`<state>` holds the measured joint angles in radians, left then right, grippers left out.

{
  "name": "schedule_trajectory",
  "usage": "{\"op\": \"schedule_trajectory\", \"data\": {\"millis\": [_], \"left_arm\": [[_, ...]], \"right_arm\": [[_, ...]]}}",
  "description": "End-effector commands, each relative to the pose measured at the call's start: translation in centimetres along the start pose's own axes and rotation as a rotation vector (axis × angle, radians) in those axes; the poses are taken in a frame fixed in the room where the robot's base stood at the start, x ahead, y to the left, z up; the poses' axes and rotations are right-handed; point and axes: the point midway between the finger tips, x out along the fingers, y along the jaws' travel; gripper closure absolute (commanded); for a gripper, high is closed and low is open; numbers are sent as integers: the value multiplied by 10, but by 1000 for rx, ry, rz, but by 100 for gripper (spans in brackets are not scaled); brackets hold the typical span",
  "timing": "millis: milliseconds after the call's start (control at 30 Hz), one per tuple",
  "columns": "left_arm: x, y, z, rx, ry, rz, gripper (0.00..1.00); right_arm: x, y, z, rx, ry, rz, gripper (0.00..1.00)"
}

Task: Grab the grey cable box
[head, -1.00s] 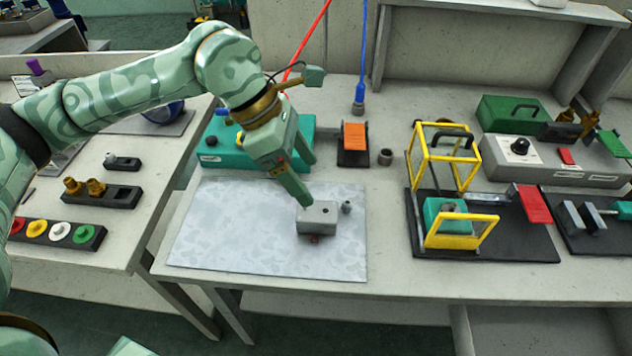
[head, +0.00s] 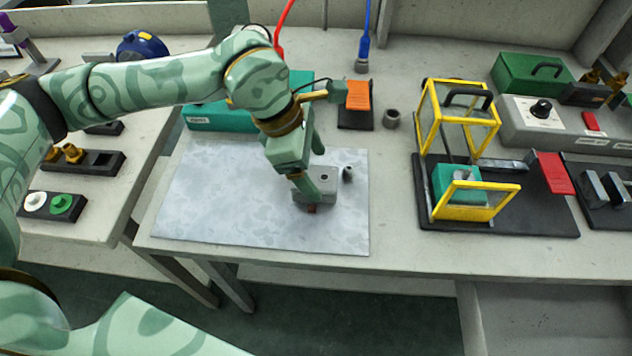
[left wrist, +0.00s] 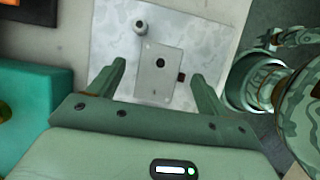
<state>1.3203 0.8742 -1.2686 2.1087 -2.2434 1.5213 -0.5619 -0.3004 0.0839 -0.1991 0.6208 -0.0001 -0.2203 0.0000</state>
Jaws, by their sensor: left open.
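The grey cable box (head: 322,184) sits on the light grey mat (head: 220,205), toward its right side. It is a small block with a dark round hole on top and a reddish-brown piece at its front. In the left wrist view the box (left wrist: 159,78) lies ahead of and between the two fingers. My left gripper (head: 312,185) is open and close over the box, its near finger covering part of the box in the head view. The left gripper (left wrist: 158,85) also shows in the wrist view, fingers apart. I cannot tell whether a finger touches the box. My right gripper is not in view.
A small grey cylinder (head: 348,173) stands just right of the box. A teal case (head: 215,117) and an orange-topped block (head: 358,96) stand behind. A yellow-framed guard (head: 430,120) stands to the right. The mat's left and front parts are clear.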

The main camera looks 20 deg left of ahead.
Motion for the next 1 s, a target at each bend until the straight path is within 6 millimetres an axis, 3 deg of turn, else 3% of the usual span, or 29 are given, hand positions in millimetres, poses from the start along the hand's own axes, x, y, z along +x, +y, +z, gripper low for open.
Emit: {"op": "schedule_trajectory", "data": {"millis": [33,167,400,433,600,1000], "left_arm": [[15,0,-3,-1,2,-7,23],[36,0,-4,0,1,-6,23],[38,0,-2,0,0,0,23],[37,0,-2,0,0,0,26],[37,0,-2,0,0,-1,72],[31,0,0,1,-1,1,72]], "right_arm": [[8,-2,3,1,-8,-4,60],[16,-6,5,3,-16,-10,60],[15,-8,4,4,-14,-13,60],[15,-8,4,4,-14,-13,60],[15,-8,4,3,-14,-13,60],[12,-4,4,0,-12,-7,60]]}}
